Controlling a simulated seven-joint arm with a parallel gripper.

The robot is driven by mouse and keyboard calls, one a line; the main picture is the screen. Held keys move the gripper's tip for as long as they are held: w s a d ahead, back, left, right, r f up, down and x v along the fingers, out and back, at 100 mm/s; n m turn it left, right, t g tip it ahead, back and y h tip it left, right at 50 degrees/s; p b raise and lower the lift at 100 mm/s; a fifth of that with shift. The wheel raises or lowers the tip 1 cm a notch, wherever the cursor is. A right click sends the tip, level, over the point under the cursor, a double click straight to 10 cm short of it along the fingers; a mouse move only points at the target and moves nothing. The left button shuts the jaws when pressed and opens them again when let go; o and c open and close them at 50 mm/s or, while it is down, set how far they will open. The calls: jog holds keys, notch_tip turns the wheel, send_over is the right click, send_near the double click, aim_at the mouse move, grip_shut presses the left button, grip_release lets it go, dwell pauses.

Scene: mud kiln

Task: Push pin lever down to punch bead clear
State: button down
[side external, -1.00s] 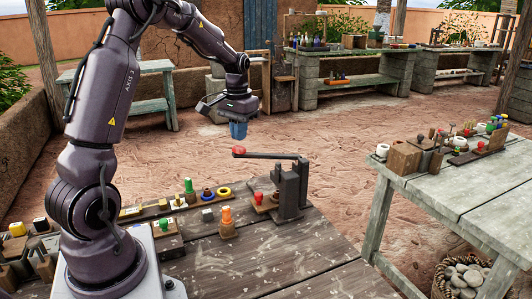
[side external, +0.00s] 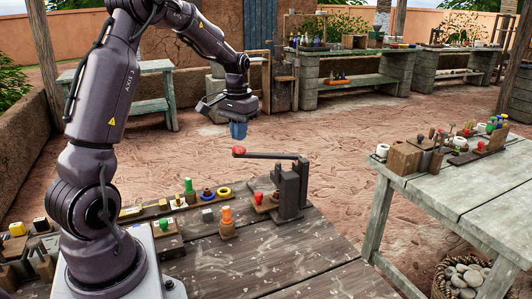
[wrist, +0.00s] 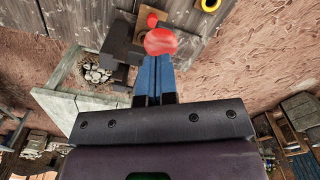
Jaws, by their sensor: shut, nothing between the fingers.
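The pin lever (side external: 270,155) is a dark horizontal arm on a dark upright block (side external: 290,188), with a red knob (side external: 238,151) at its left end. The lever stands raised, about level. My gripper (side external: 238,131) has blue fingers, shut and empty, pointing down just above the red knob. In the wrist view the red knob (wrist: 160,41) shows at the tips of the blue fingers (wrist: 154,78). I cannot tell whether they touch it. A small block with a red piece (side external: 258,198) stands below the lever, left of the upright. I cannot make out the bead.
An orange peg (side external: 227,220), a green peg (side external: 189,190) and a yellow ring (side external: 224,191) stand on the wooden table (side external: 310,250) left of the lever. The table's front right is clear. A second table (side external: 450,195) with small parts stands at the right.

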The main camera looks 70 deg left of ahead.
aim_at(240, 157)
jog(key=shift+f, duration=0.15)
jog(key=shift+f, duration=4.6)
jog(key=shift+r, duration=6.8)
